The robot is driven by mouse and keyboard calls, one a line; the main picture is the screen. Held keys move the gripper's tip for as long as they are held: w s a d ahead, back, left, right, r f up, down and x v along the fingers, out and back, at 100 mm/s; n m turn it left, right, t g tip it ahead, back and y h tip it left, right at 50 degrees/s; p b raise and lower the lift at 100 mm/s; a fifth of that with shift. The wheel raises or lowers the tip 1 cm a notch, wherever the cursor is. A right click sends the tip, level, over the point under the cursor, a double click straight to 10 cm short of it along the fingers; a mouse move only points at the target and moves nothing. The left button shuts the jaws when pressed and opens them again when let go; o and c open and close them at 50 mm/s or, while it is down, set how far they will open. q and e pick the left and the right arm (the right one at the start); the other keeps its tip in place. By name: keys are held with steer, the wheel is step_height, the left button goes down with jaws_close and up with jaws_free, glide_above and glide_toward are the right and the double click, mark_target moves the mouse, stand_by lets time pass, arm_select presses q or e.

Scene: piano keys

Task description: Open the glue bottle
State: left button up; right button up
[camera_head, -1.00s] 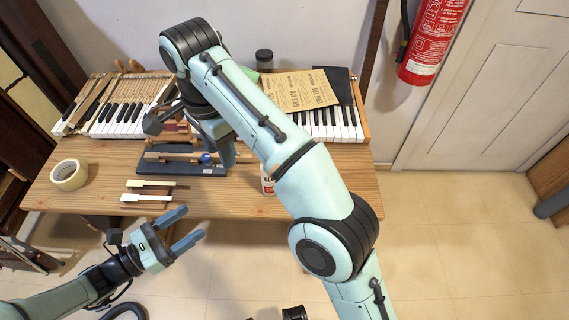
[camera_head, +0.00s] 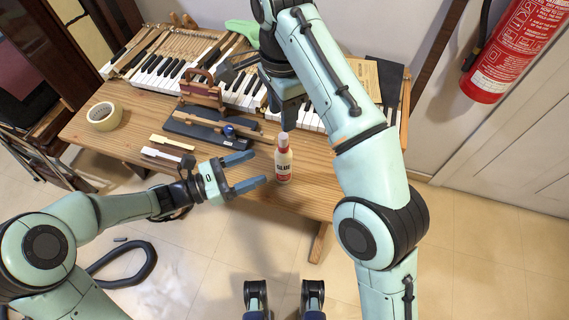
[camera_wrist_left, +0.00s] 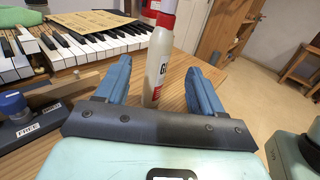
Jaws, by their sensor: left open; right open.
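The glue bottle (camera_head: 283,165) stands upright near the front edge of the wooden table. It is pale, with red lettering, a red shoulder and a light cap that looks still on. My left gripper (camera_head: 257,168) is open, just left of the bottle, with its fingers pointing at it. In the left wrist view the bottle (camera_wrist_left: 157,70) appears between the two open fingers, and no contact is visible. My right gripper (camera_head: 258,95) is open above the table, above and left of the bottle in the picture. Its far side is partly hidden by the arm.
A dark blue stand (camera_head: 210,130) with wooden parts lies left of the bottle. Piano keyboards (camera_head: 180,78) line the back. A fire extinguisher (camera_head: 507,55) hangs at the right.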

mark_target(284, 156)
arm_select(q)
steer(key=x, duration=0.9)
arm_select(e)
steer(key=shift+d, duration=0.1)
arm_select(q)
jaws_close()
arm_select(e)
steer(key=n, duration=0.4)
steer(key=shift+w+f, duration=0.1)
steer(key=shift+f, duration=3.9)
steer(key=shift+n, duration=0.3)
jaws_close()
